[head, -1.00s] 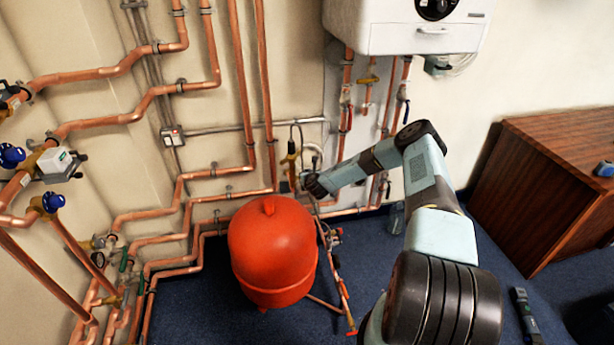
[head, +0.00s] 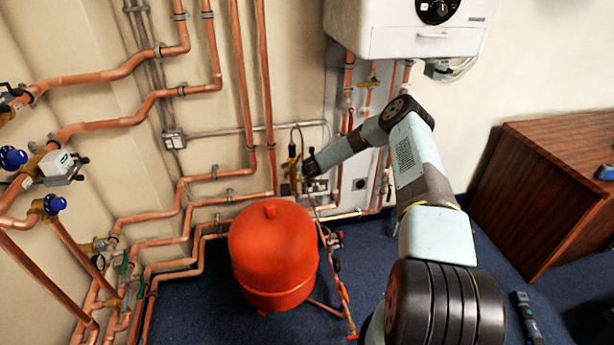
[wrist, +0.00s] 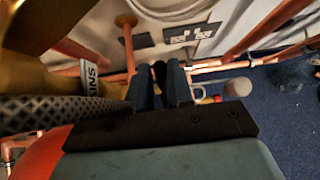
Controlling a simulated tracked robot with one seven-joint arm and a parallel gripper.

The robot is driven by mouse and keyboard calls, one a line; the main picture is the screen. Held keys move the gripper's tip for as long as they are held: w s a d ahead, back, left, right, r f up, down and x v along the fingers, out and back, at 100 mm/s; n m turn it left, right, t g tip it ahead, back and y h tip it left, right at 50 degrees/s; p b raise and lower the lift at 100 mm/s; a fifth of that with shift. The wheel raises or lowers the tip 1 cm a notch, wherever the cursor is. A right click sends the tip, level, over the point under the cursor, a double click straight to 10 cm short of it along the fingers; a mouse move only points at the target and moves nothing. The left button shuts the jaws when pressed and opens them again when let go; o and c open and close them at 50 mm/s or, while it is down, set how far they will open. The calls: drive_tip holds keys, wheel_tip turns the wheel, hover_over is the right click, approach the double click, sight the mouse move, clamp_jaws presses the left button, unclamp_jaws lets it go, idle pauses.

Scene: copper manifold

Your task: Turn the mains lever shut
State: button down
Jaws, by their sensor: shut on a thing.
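My gripper (head: 306,167) is at the brass valve fitting (head: 292,163) on the wall, just above and behind the red vessel (head: 272,250). In the wrist view the two fingers of my gripper (wrist: 160,88) are close together with a thin dark piece (wrist: 160,74) between them. I take this piece to be the mains lever; most of it is hidden by the fingers. A white tag (wrist: 90,78) with partly readable letters, ending in "INS", hangs left of the fingers. A large brass body (wrist: 28,40) is close at the upper left.
A braided hose (wrist: 60,108) lies close left of the fingers. A vertical copper pipe (wrist: 127,50) and wall sockets (wrist: 185,36) are behind. The white boiler (head: 410,30) hangs above the arm, and a wooden cabinet (head: 550,190) stands at the right.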

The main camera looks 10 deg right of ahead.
drive_tip(key=shift+w+r, duration=0.2)
idle(0.3)
drive_tip(key=c, duration=1.4)
unclamp_jaws()
drive_tip(key=o, duration=0.4)
drive_tip(key=shift+s+f, duration=0.1)
drive_tip(key=shift+f, duration=0.05)
drive_tip(key=v, duration=1.3)
drive_tip(key=shift+s+r, duration=0.2)
drive_tip(key=shift+c, duration=0.4)
